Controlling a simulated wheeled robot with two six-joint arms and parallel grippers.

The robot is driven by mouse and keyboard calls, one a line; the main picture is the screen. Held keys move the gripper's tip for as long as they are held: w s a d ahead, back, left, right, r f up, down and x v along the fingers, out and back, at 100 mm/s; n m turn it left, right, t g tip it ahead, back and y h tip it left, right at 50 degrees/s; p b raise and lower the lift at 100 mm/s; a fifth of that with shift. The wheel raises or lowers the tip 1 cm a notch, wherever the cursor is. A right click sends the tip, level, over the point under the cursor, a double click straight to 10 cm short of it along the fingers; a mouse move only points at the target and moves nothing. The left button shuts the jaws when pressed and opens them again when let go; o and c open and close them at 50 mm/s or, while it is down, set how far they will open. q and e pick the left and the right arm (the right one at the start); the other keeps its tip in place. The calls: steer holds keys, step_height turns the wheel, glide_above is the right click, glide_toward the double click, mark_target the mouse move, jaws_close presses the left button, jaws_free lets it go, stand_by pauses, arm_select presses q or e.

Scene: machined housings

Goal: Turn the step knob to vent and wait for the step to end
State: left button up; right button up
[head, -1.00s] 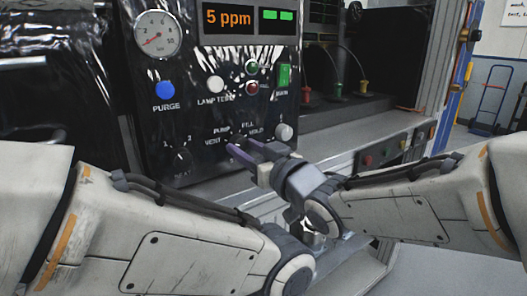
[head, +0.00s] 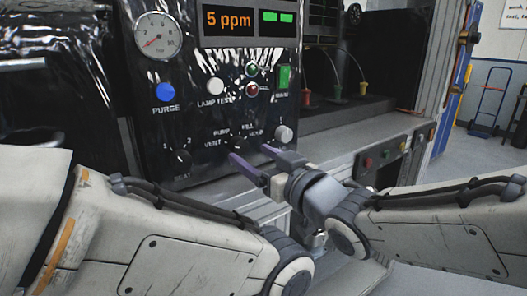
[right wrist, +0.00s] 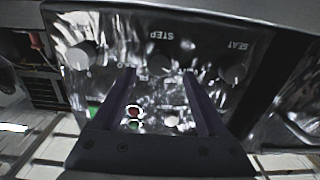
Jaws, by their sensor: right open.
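The black step knob (head: 237,143) sits on the dark control panel, among the labels PUMP, FILL, VENT and HOLD. It also shows under the STEP label in the right wrist view (right wrist: 159,61), where the panel is upside down. Which label it points at is too small and blurred to tell. My right gripper (head: 249,153) is open and empty, its purple fingers spread in front of the panel just below the knob. In the right wrist view its fingertips (right wrist: 160,72) lie to either side of the knob, apparently short of it. My left arm crosses the lower left; its gripper is not visible.
The SEAT knob (head: 180,160) and a silver knob (head: 283,134) flank the step knob. Above are a blue PURGE button (head: 165,91), a white lamp-test button (head: 215,86), a green switch (head: 284,76), a gauge (head: 158,37) and a display (head: 228,19) reading 5 ppm.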

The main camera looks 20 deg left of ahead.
steer(key=v, duration=0.6)
steer(key=shift+s+d, duration=0.2)
steer(key=shift+d, duration=0.1)
steer(key=s+d+f+m+g+h, duration=0.2)
steer(key=d+f+h, duration=0.25)
steer(key=f, duration=0.45)
steer(key=s+d+f+m+g+h, duration=0.1)
steer(key=d+f+g+h, duration=0.1)
steer(key=d+f+h, duration=0.45)
steer(key=s+d+f+g+h, duration=0.1)
steer(key=s+d+f+g, duration=0.1)
steer(key=s+f+g, duration=0.35)
steer(key=s+d+f+g+h, duration=0.1)
steer(key=s+d+f+g, duration=0.15)
steer(key=s, duration=0.65)
step_height(320, 180, up, 18)
steer(key=t+p, duration=0.1)
steer(key=p, duration=1.7)
steer(key=shift+w, duration=0.2)
